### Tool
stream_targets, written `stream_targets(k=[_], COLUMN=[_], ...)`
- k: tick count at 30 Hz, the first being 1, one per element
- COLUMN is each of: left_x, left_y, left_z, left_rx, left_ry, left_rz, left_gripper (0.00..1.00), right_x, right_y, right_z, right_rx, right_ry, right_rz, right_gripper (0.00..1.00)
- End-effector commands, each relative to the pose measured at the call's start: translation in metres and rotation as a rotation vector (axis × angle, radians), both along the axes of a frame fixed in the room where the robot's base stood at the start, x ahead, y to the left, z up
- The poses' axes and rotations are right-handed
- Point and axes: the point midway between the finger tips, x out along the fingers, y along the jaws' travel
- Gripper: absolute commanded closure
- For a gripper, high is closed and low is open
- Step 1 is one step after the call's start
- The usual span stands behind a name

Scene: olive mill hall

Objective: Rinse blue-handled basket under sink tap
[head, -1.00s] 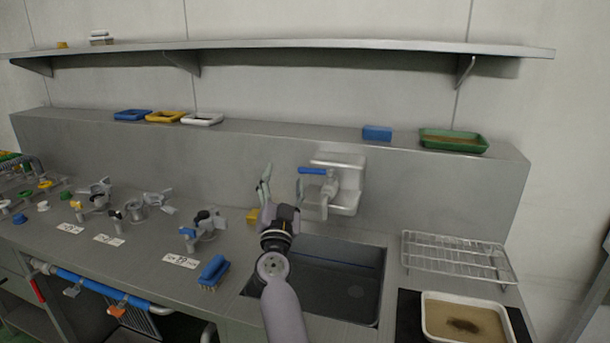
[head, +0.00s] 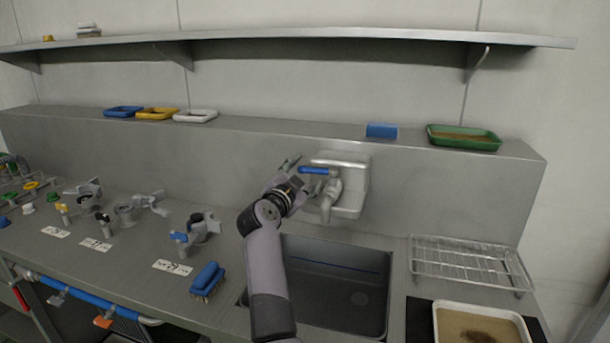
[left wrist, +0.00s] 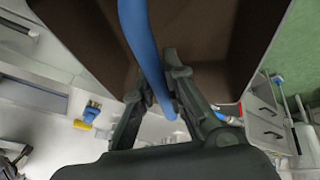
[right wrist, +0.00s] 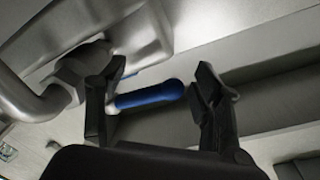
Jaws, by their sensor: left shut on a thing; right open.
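The basket's blue handle (left wrist: 145,45) runs between my left gripper's fingers (left wrist: 157,85), which are shut on it. A brown box-like body (left wrist: 215,28), apparently the basket, fills the top of the left wrist view. Neither it nor my left gripper shows in the head view. My right gripper (head: 292,176) is open beside the tap (head: 329,192) on the wall behind the sink (head: 335,285). The tap's blue lever (head: 313,170) lies between the open right fingers (right wrist: 155,90) in the right wrist view; whether they touch it is unclear. No water shows.
A blue brush (head: 207,280) lies left of the sink. A wire rack (head: 470,262) and a white tray (head: 440,318) stand to its right. Several valve fittings (head: 203,225) stand on the left counter. A green tray (head: 463,137) sits on the ledge above.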

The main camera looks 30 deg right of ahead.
Motion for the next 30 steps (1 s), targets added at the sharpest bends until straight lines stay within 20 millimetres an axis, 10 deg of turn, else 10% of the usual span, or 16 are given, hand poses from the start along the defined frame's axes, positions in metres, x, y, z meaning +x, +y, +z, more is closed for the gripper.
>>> stream_targets(k=[12,30], left_x=[0.0002,0.0002], left_y=[0.0001,0.0001], left_z=[-0.002,-0.0021], left_rx=[0.0,0.0], left_ry=[-0.002,-0.002], left_rz=[0.0,0.0], left_gripper=[1.0,1.0], right_x=[-0.0013,-0.0016], right_y=[-0.0039,-0.0045], right_z=[0.0013,0.0001], right_rx=[-0.001,0.0], right_ry=[-0.002,0.0], right_rz=[0.002,0.0], right_gripper=[0.4,0.8])
